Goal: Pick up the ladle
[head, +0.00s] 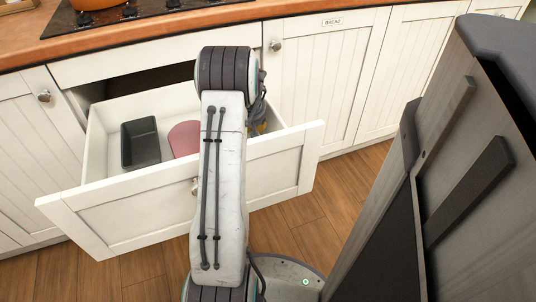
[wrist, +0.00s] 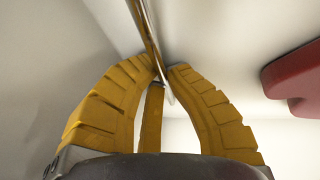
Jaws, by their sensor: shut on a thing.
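The rod runs from the top edge down between the fingertips. The ladle's bowl is not in view. In the head view only a bit of yellow of my gripper (head: 260,128) shows beside my arm, over the right part of the open drawer (head: 97,140). My arm hides the ladle there.
A dark rectangular tin (head: 140,143) and a pink object (head: 184,138) lie in the drawer. A red object (wrist: 296,80) is at the right in the wrist view. White drawer walls are close around my gripper. Cabinet doors (head: 325,75) stand behind, with a hob (head: 140,12) above.

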